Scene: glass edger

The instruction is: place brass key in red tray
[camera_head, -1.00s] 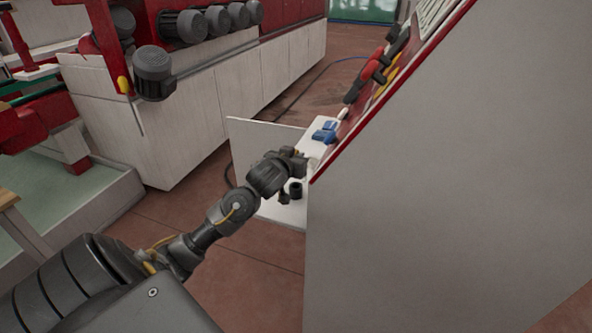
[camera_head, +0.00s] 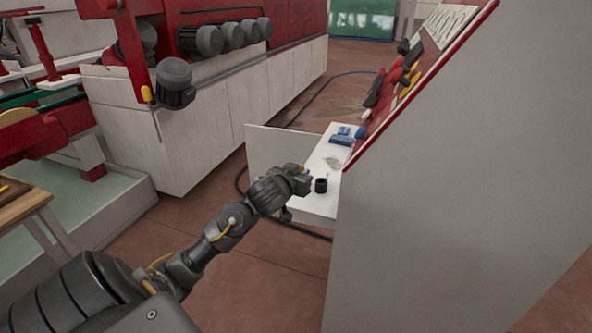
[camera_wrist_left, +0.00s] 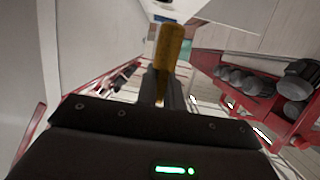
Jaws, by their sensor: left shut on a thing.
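My left gripper (camera_head: 303,180) is shut on a brass-yellow piece, which I take to be the brass key (camera_wrist_left: 170,45). In the left wrist view it stands out beyond the fingers. In the head view only a small yellow bit shows at the fingertips. The gripper is at the left edge of a white shelf (camera_head: 318,203), beside a small black cup-like part. I cannot make out a red tray in either view. My right gripper is not in view.
Blue items (camera_head: 343,136) and a black cup-like part (camera_head: 321,185) are on the shelf. A grey cabinet (camera_head: 460,190) with a red tool board fills the right. A wooden table (camera_head: 28,204) stands at the left edge. Red-brown floor lies open between.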

